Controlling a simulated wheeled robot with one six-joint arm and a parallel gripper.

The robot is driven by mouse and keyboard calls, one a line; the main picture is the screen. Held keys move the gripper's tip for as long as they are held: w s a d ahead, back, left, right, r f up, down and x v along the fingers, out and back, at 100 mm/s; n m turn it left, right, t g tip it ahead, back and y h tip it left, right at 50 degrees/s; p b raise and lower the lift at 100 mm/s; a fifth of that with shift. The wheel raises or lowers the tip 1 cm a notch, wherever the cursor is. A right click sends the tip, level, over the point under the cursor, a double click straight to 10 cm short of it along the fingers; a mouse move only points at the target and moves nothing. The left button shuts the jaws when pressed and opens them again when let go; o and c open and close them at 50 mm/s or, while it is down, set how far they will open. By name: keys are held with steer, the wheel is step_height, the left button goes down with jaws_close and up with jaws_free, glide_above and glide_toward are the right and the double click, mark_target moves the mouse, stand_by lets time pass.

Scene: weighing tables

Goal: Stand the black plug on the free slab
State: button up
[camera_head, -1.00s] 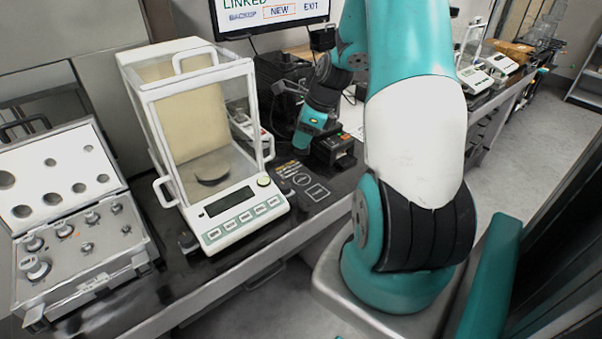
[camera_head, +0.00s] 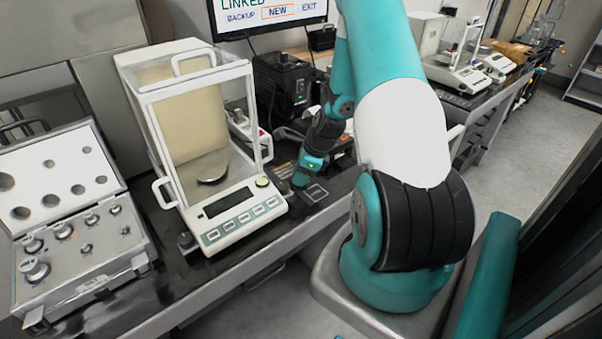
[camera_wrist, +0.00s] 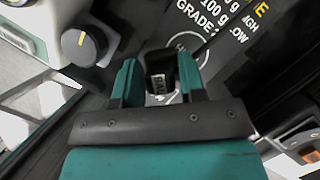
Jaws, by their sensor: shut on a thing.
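My gripper (camera_head: 298,184) points down just right of the white balance's front corner, over the dark marked tabletop. In the wrist view its teal fingers (camera_wrist: 160,80) are shut on a small dark thing, which I take for the black plug (camera_wrist: 158,66); a pale lettered patch shows low on it. Its lower end is hidden, so I cannot tell whether it touches the surface. A printed ring (camera_wrist: 188,42) lies just beyond the fingers. In the head view a square outline (camera_head: 317,192) shows right of the gripper. I cannot clearly make out which slab is free.
The balance (camera_head: 240,215) stands close left of my gripper. A black knob with a yellow mark (camera_wrist: 84,45) is near the fingers at its corner. An open weight case (camera_head: 80,250) is at far left. Black equipment (camera_head: 285,80) and a monitor (camera_head: 268,14) stand behind.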

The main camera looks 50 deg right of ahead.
steer(key=shift+f, duration=0.15)
steer(key=o, duration=0.9)
